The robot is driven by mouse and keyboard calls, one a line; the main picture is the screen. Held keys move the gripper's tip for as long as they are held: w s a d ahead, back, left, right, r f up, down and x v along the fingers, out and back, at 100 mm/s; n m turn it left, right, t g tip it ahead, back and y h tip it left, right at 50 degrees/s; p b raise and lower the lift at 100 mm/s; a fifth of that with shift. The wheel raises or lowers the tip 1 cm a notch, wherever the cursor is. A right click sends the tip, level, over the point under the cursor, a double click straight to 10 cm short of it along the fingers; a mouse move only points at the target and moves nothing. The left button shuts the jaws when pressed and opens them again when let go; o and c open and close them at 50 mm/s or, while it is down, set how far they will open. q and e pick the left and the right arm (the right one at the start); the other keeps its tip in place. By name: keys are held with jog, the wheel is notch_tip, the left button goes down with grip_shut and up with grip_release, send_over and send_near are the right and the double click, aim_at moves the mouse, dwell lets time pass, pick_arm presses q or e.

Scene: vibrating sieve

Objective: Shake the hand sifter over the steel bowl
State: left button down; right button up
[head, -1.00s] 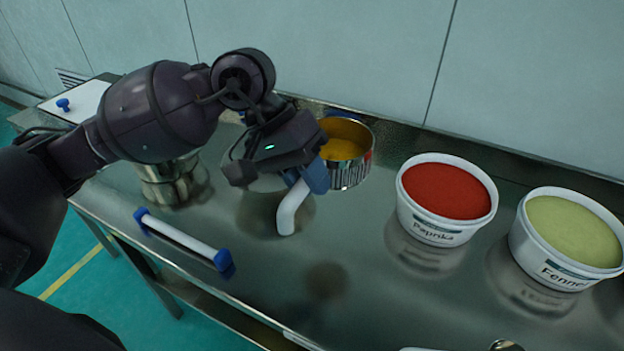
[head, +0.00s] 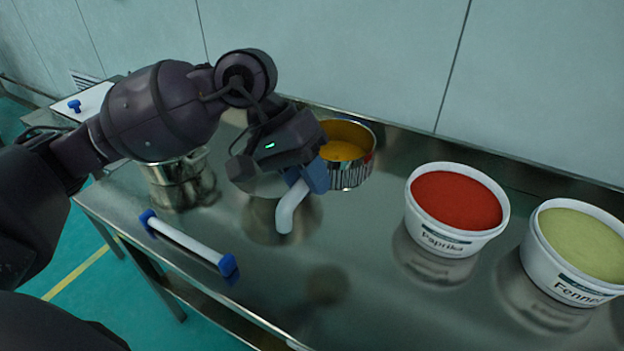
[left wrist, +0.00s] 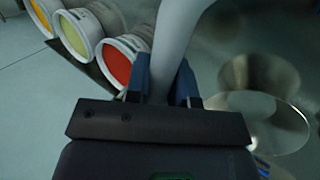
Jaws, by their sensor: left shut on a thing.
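My left gripper (head: 308,178) is shut on a white curved handle (head: 290,208), which hangs down below its blue fingers. The handle also passes between the fingers in the left wrist view (left wrist: 172,50). Just right of the gripper is the hand sifter (head: 352,173), a metal cup with a dark striped side and yellow powder inside. The join between handle and cup is hidden by the gripper. The steel bowl (head: 262,184) is mostly hidden under the gripper; a round steel shape, likely this bowl, shows in the left wrist view (left wrist: 262,125). My right gripper is out of view.
A white tub of red Paprika (head: 450,240) and a white tub of green Fennel (head: 560,285) stand at right. A steel pot (head: 180,170) is at left. A white bar with blue ends (head: 187,244) runs near the front edge. The middle front of the steel table (head: 380,310) is clear.

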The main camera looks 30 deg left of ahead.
pick_arm(q)
jog(key=shift+w+a, duration=0.15)
jog(key=shift+a, duration=0.1)
jog(key=shift+w+a+b, duration=0.25)
jog(key=shift+a+b, duration=0.05)
jog(key=shift+a, duration=0.25)
jog(key=shift+w+a, duration=0.2)
jog(key=shift+a, duration=0.25)
dwell(0.3)
jog(key=shift+w+a+b, duration=0.3)
jog(key=shift+a+b, duration=0.05)
jog(key=shift+a, duration=0.25)
jog(key=shift+w+a, duration=0.4)
jog(key=shift+a, duration=0.3)
dwell(0.4)
jog(key=shift+w+a+b, duration=0.2)
jog(key=shift+a+b, duration=0.15)
jog(key=shift+a, duration=0.1)
jog(key=w+a+b, duration=0.1)
jog(key=w+a, duration=0.2)
jog(key=a, duration=0.3)
jog(key=shift+a+b, duration=0.3)
jog(key=shift+b, duration=0.1)
dwell(3.3)
